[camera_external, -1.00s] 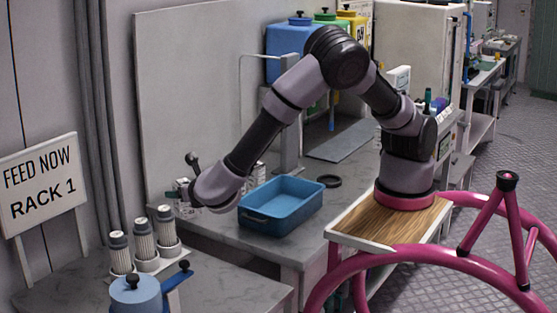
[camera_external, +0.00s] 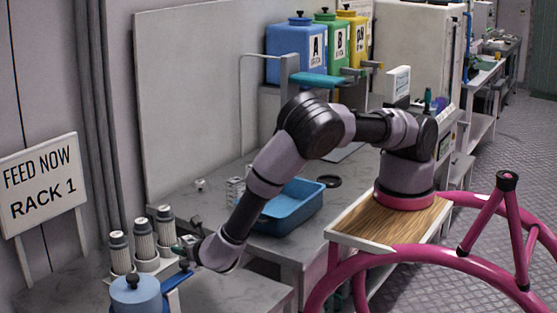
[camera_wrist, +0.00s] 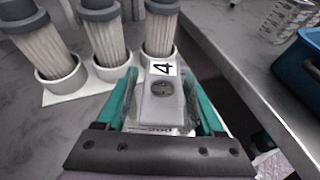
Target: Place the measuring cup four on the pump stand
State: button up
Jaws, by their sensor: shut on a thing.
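Measuring cup four shows in the wrist view as a grey handle piece with a white "4" tag (camera_wrist: 160,88) and part of a "200" marking below it. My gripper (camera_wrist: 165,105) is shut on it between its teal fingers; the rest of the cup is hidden. In the outside view my gripper (camera_external: 187,250) is low at the left, beside the rightmost filter and above the blue lever of a blue pump-like vessel (camera_external: 137,294). I cannot tell for sure which surface is the pump stand.
Three pleated filters (camera_external: 144,242) with grey caps stand in white holders near my gripper. A blue tray (camera_external: 310,212), a black ring (camera_external: 328,181) and a clear marked cup (camera_external: 235,190) are on the right table. A gap separates the two tables.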

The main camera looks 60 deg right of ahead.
jog(key=shift+f, duration=1.85)
jog(key=shift+f, duration=0.15)
jog(key=o, duration=1.3)
jog(key=shift+o, duration=0.2)
